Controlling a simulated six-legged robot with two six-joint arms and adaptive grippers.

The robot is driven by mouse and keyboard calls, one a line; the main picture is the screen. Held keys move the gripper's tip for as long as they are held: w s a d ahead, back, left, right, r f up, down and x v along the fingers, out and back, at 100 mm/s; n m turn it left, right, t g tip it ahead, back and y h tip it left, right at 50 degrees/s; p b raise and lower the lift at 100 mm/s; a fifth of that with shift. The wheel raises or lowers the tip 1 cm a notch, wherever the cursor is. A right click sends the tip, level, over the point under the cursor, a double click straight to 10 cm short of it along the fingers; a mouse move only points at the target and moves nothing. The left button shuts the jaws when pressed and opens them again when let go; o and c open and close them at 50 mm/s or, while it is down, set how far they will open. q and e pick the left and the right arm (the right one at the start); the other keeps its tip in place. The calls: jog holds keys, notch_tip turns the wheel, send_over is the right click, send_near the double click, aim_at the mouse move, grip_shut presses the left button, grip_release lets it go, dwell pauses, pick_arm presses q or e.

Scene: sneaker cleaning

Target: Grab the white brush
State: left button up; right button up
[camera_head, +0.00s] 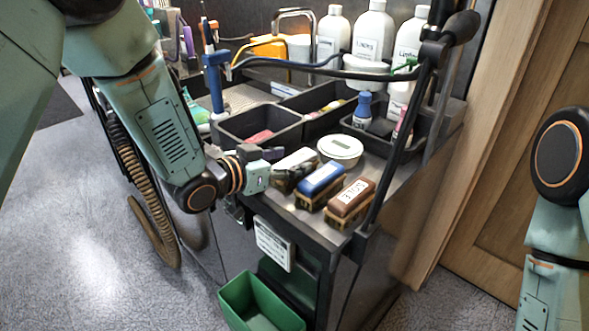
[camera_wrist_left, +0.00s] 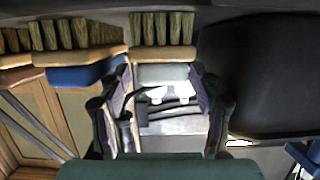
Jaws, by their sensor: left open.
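The white brush (camera_head: 298,160) lies at the near edge of the cart top, left of the blue brush (camera_head: 322,179) and the brown brush (camera_head: 351,196). My left gripper (camera_head: 274,168) is at its near left end, partly covering it. In the left wrist view my left gripper (camera_wrist_left: 162,100) is open, with one finger on each side of the white brush (camera_wrist_left: 163,73). That view is upside down, with the bristles upward and the blue brush (camera_wrist_left: 80,75) beside the left finger. I cannot tell whether the fingers touch the white brush. My right gripper is not in view.
A round white tin (camera_head: 340,148) stands just behind the brushes. A dark tray (camera_head: 258,124) is behind my left gripper. A black upright post (camera_head: 388,165) rises right of the brown brush. A green bin (camera_head: 260,304) is low at the front.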

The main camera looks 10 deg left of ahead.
pick_arm(q)
jog(key=shift+w+d+f, duration=0.1)
jog(key=shift+w+f, duration=0.25)
jog(key=shift+w, duration=0.25)
jog(key=shift+s+r, duration=0.25)
jog(key=shift+s, duration=0.1)
jog(key=c, duration=0.4)
jog(key=shift+w+f, duration=0.2)
jog(key=shift+w, duration=0.05)
jog(key=c, duration=0.4)
jog(key=shift+s+r, duration=0.1)
jog(key=c, duration=0.5)
